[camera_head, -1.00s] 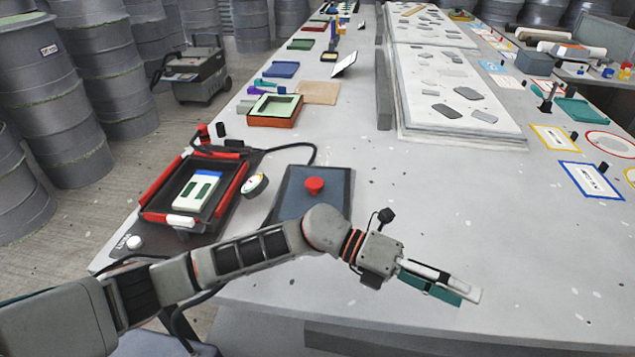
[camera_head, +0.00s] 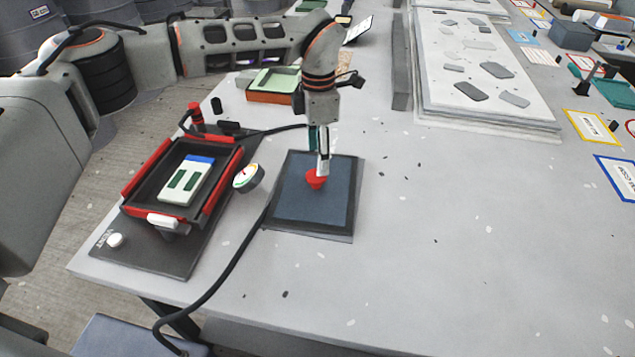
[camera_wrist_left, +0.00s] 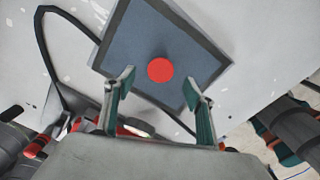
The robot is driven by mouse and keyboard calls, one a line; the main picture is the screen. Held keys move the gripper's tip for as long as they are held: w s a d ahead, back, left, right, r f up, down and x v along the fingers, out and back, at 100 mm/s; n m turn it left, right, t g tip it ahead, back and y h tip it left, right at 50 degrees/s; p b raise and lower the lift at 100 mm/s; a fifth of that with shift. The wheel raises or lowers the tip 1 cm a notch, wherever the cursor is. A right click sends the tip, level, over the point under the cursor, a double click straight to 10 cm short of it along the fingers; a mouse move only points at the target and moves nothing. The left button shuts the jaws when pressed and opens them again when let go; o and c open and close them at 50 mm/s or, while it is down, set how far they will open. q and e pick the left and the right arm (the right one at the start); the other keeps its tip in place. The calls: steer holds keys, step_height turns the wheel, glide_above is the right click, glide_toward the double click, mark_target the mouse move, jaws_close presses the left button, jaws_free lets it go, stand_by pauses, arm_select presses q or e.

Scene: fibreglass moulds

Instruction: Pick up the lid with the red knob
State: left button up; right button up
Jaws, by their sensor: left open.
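The lid (camera_head: 290,212) is a flat dark blue-grey square with a darker rim, lying on the table. Its red knob (camera_head: 315,180) stands near its middle. In the left wrist view the lid (camera_wrist_left: 185,30) fills the upper middle, with the round red knob (camera_wrist_left: 160,69) ahead of the fingers. My left gripper (camera_head: 319,170) points down over the knob in the head view. In the wrist view its two green fingers (camera_wrist_left: 157,92) are apart, with the knob roughly between and beyond their tips. Nothing is held. My right gripper is not in view.
A black tray with red clamp bars (camera_head: 150,212) holds a white-green part left of the lid. A round gauge (camera_head: 248,177) and a black hose (camera_head: 225,272) lie close to the lid's left.

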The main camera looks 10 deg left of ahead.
mark_target(316, 175)
arm_select(q)
steer(key=shift+s+a+f, duration=0.1)
steer(key=shift+f, duration=1.7)
steer(key=shift+s+a+f, duration=0.1)
steer(key=shift+f, duration=1.65)
jaws_close()
